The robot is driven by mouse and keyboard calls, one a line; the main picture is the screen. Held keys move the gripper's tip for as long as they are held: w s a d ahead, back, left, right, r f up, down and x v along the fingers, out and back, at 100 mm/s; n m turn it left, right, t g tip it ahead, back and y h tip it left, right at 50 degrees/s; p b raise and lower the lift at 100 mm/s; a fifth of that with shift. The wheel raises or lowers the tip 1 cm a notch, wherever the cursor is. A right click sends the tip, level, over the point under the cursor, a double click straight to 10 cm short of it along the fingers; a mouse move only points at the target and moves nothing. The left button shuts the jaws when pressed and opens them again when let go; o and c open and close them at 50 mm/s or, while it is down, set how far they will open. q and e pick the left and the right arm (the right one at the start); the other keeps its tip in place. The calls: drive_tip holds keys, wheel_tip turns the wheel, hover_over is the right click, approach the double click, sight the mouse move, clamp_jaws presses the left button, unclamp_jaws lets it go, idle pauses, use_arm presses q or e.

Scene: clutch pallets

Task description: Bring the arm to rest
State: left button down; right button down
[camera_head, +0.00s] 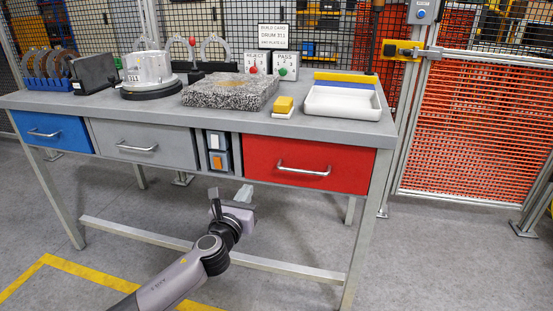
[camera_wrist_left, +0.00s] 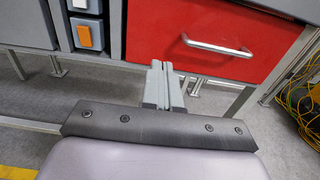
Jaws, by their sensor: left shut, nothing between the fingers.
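My left arm reaches up from the bottom of the head view, in front of the workbench and below its drawers. My left gripper (camera_head: 244,192) is at its end, with its fingertips just under the red drawer's level. In the left wrist view the gripper's two grey fingers (camera_wrist_left: 161,68) lie together, shut with nothing between them. Behind them is the red drawer (camera_wrist_left: 215,45), which is closed; it also shows in the head view (camera_head: 270,155). Whether the fingers touch the bench cannot be told, but they look apart from it. My right gripper is not in view.
The workbench top (camera_head: 330,128) holds a granite slab (camera_head: 215,98), a white tray (camera_head: 343,103), a white drum part (camera_head: 147,68) and other items. Blue (camera_head: 60,133) and grey (camera_head: 150,146) drawers are closed. A lower crossbar (camera_head: 290,267) runs behind the arm.

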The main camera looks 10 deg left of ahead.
use_arm(q)
drive_tip(key=s+d+f+n+g+h, duration=0.1)
drive_tip(key=s+f+n+g, duration=0.2)
drive_tip(key=s+f+n, duration=0.8)
drive_tip(key=s+d+f+n+g+h, duration=0.1)
drive_tip(key=s+f+n+g, duration=0.2)
drive_tip(key=s+f+n, duration=0.8)
drive_tip(key=s+r+n+g, duration=0.2)
drive_tip(key=s+r+n, duration=0.1)
drive_tip(key=s+n, duration=0.8)
wheel_tip(320, 180, up, 13)
drive_tip(key=s+a+n+p, duration=0.1)
drive_tip(key=a+p, duration=0.1)
drive_tip(key=p, duration=1.4)
drive_tip(key=shift+s, duration=0.1)
